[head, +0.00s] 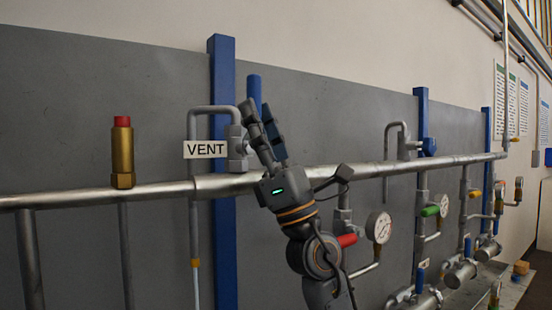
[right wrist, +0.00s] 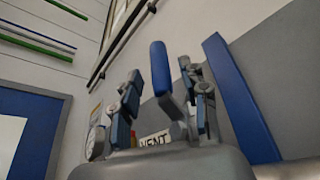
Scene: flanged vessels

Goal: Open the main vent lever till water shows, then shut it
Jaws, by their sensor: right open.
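The vent lever (head: 254,92) is a blue handle standing upright above the grey vent valve (head: 237,148), by the VENT sign (head: 205,149). In the right wrist view the blue lever (right wrist: 160,68) stands between my parted fingers, with gaps showing at its sides. My right gripper (head: 258,108) is open, fingers up, in front of the valve and partly hiding it. A thin grey vent pipe (head: 193,215) runs down from the valve to an orange-tipped end with a pale, bluish strip below it. I cannot tell whether that strip is water. My left gripper is not in view.
The main pipe (head: 80,195) crosses behind my wrist and carries a brass fitting with a red cap (head: 122,150). A red handle (head: 347,240) and a pressure gauge (head: 379,227) sit close right of my forearm. A second vent valve (head: 408,146) stands farther right.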

